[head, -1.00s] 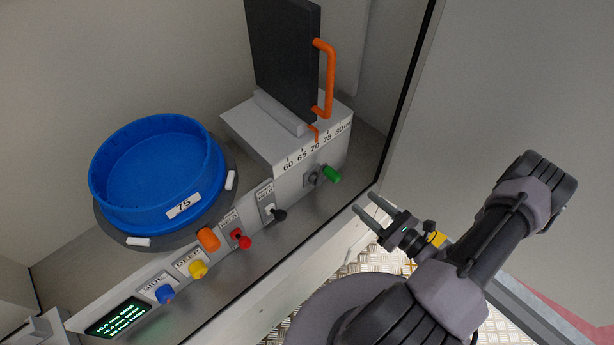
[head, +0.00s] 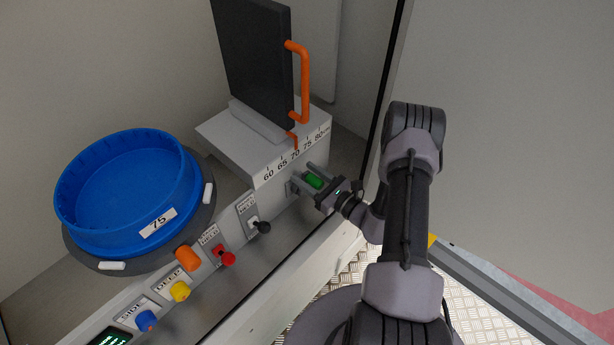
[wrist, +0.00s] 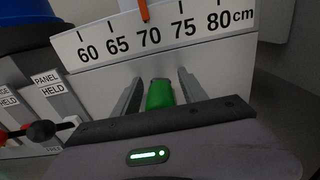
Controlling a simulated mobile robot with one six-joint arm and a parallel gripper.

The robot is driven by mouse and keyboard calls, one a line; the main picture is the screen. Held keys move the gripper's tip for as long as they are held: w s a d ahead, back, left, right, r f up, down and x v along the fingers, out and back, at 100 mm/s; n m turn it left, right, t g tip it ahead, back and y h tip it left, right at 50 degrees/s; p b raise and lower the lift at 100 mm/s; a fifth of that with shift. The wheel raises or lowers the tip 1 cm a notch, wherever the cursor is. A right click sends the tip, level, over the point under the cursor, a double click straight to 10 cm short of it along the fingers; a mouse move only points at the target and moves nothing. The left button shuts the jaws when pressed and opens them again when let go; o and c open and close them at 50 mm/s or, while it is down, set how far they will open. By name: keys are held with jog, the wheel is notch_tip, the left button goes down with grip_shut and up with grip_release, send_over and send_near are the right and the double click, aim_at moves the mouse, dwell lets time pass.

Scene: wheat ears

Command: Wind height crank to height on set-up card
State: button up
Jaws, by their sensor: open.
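The height crank has a green handle (head: 314,181) on the front of the grey block, below a white scale (head: 296,160) marked 60 to 80 cm. My gripper (head: 303,177) is open, with its fingers on either side of the green handle. In the wrist view the handle (wrist: 159,93) stands between the two fingers, with a small gap on each side. An orange pointer (wrist: 143,9) stands at about 70 on the scale. I see no card that I can identify as the set-up card.
A blue round tub (head: 125,190) tagged 75 stands at left. A black panel (head: 255,60) with an orange handle (head: 304,85) rises above the block. Black (head: 262,227), red (head: 226,257), orange, yellow and blue controls line the front ledge. A dark frame edge runs right of the block.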

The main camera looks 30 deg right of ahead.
grip_shut()
dwell(1.4)
